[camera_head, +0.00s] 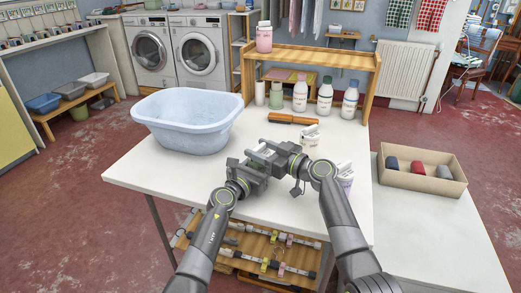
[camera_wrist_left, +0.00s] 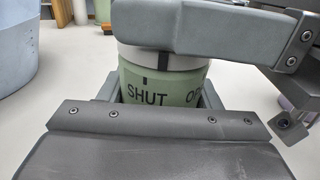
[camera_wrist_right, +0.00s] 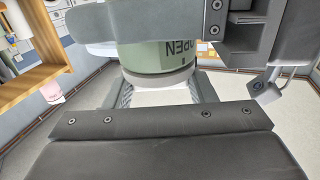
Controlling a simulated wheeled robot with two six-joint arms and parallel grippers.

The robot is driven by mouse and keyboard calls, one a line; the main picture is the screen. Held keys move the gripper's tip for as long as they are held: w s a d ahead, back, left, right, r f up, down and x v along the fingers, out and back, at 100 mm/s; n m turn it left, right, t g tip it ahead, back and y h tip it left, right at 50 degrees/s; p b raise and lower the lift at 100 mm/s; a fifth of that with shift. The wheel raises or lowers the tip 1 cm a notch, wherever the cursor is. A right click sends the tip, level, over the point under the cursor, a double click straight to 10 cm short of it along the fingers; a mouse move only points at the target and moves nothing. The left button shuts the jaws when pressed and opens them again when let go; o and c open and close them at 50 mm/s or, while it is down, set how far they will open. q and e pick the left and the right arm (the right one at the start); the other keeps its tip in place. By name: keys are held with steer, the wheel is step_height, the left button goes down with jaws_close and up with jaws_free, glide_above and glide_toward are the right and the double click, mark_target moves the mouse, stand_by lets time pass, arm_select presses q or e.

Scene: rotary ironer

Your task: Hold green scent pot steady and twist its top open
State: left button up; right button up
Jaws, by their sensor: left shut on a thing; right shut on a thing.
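The green scent pot (camera_wrist_left: 150,88) has a white top (camera_wrist_left: 190,60) and the words SHUT and part of OPEN on its green body. A black mark on the top stands slightly right of the line above SHUT in the left wrist view. My left gripper (camera_head: 254,168) is shut around the green body. My right gripper (camera_head: 272,152) is shut on the white top, with its fingers crossing it. In the head view the grippers hide most of the pot, above the white table (camera_head: 150,170).
A pale blue tub (camera_head: 188,130) stands left of the grippers. A white jar (camera_head: 310,137) and an orange-brown brush (camera_head: 290,118) lie behind them. Several bottles stand by a wooden shelf (camera_head: 330,57). A cardboard box (camera_head: 432,184) is at the right. The table's front left is clear.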

steer(key=o, duration=1)
step_height(320, 180, up, 10)
